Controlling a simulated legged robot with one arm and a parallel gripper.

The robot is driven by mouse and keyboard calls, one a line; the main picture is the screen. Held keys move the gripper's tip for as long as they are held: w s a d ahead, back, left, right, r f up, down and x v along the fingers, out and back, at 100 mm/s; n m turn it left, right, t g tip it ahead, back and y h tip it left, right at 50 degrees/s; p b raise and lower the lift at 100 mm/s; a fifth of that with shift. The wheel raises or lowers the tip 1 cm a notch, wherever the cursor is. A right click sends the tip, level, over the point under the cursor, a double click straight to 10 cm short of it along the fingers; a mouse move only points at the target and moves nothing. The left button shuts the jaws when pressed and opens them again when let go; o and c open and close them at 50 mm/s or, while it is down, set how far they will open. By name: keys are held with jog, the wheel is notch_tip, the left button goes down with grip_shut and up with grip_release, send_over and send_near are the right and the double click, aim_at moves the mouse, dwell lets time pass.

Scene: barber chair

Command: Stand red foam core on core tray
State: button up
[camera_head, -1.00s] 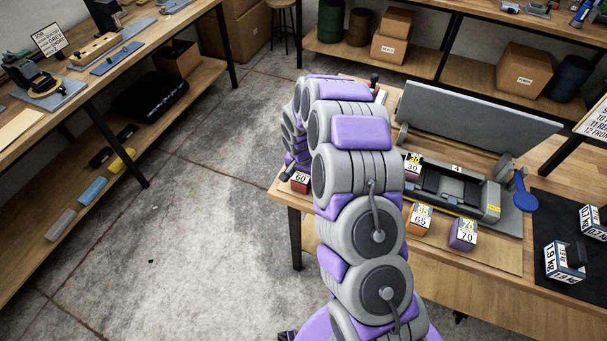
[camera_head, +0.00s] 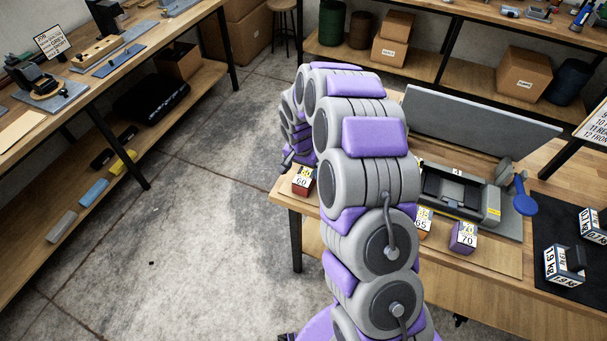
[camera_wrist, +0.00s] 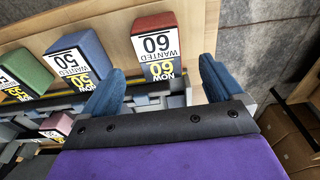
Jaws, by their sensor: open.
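The red foam core (camera_wrist: 155,40), a red block with labels reading 60, stands between and beyond my fingertips in the wrist view. It also shows left of my arm in the head view (camera_head: 303,182). My gripper (camera_wrist: 160,88) is open, with blue fingertips to either side, and nothing is held. A pale wooden board (camera_wrist: 118,22) lies under the red, blue and green blocks; I cannot tell for sure that it is the core tray. In the head view my arm hides the gripper and much of the board.
A blue block (camera_wrist: 75,55) and a green block (camera_wrist: 25,70) stand left of the red one. A purple block (camera_head: 463,238) and an orange block (camera_head: 424,220) stand before a grey open-lidded device (camera_head: 460,190). A black mat (camera_head: 545,225) lies at right.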

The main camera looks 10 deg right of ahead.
aim_at(302, 180)
jog(key=r, duration=0.6)
jog(key=shift+s+a, duration=0.25)
jog(key=shift+s, duration=0.1)
jog(key=s+r+n+g, duration=0.1)
jog(key=s+r+n, duration=0.1)
jog(key=s+r, duration=0.65)
jog(key=s+r+n+g, duration=0.15)
jog(key=s+r, duration=0.35)
jog(key=s, duration=0.6)
jog(key=s+r+n, duration=0.2)
jog(key=s, duration=0.8)
jog(key=s+r+n, duration=0.1)
jog(key=s, duration=1)
jog(key=shift+s+d+r+n+y, duration=0.2)
jog(key=shift+d+r+n+y, duration=0.15)
jog(key=shift+d+y, duration=0.05)
jog(key=shift+g, duration=0.25)
